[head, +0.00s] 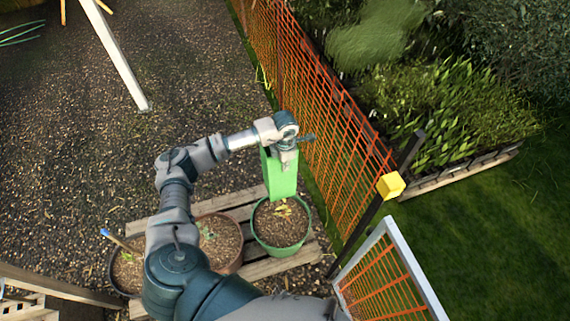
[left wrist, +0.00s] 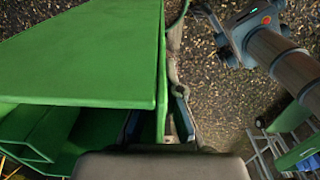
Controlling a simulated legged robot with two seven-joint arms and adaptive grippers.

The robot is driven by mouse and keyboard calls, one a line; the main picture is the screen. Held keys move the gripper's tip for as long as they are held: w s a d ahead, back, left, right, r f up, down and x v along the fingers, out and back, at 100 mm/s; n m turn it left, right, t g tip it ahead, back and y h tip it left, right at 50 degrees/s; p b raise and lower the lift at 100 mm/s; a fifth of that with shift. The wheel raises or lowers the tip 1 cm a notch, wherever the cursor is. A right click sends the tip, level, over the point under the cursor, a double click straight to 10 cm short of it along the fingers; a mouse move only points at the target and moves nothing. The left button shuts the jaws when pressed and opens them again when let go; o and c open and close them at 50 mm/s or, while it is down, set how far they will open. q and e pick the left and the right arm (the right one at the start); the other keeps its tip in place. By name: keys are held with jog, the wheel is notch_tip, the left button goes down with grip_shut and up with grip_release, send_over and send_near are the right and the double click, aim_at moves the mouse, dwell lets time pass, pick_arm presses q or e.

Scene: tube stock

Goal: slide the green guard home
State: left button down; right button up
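The green guard (head: 279,178) is a tall, flat-sided plastic piece, upright over the back of the green pot (head: 256,234). A small yellowish plant (head: 283,211) shows on the soil just in front of its lower end. I cannot tell whether that end touches the soil. My left gripper (head: 287,160) is at the guard's top end. In the left wrist view the guard (left wrist: 85,55) fills the upper left, and its thin wall runs between the fingers of my left gripper (left wrist: 160,115), with gaps beside it. My right gripper is not in view.
The pot stands on a slatted wooden pallet (head: 262,268) beside brown pots (head: 222,247). An orange mesh fence (head: 325,125) runs close on the right. A dark post with a yellow block (head: 391,185) and a white-framed gate (head: 418,272) stand nearer right. Open gravel lies left.

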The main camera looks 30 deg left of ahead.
pick_arm(q)
jog(key=shift+f, duration=0.1)
jog(key=b, duration=0.6)
send_over(285, 194)
jog(key=shift+w+a+f, duration=0.1)
jog(key=shift+w+f, duration=0.05)
jog(key=shift+f, duration=3.45)
jog(key=shift+f+b, duration=2.4)
jog(key=shift+f, duration=1.3)
jog(key=shift+f, duration=0.2)
jog(key=shift+f+b, duration=2.45)
jog(key=shift+f, duration=1.2)
